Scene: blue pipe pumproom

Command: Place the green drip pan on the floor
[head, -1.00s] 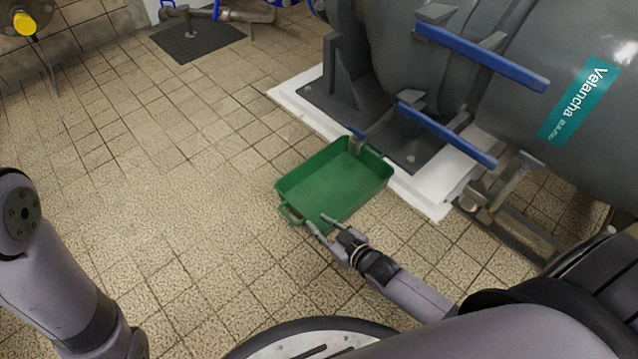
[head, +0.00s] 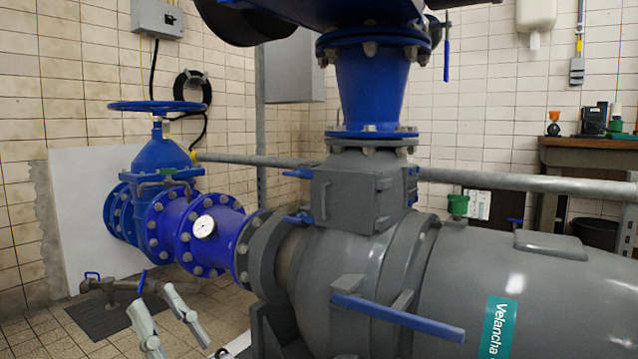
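The green drip pan is not in this view, because the head camera now looks level across the room. My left gripper is not in view. Only a small part of the tiled floor (head: 40,335) shows, at the bottom left.
A large grey pump (head: 365,260) with a blue handle bar (head: 398,317) fills the middle and right. A blue gate valve (head: 160,165) and flanged blue pipe (head: 205,235) stand at the left. A dark floor mat (head: 100,315) lies below them. A wooden bench (head: 585,150) is at the far right.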

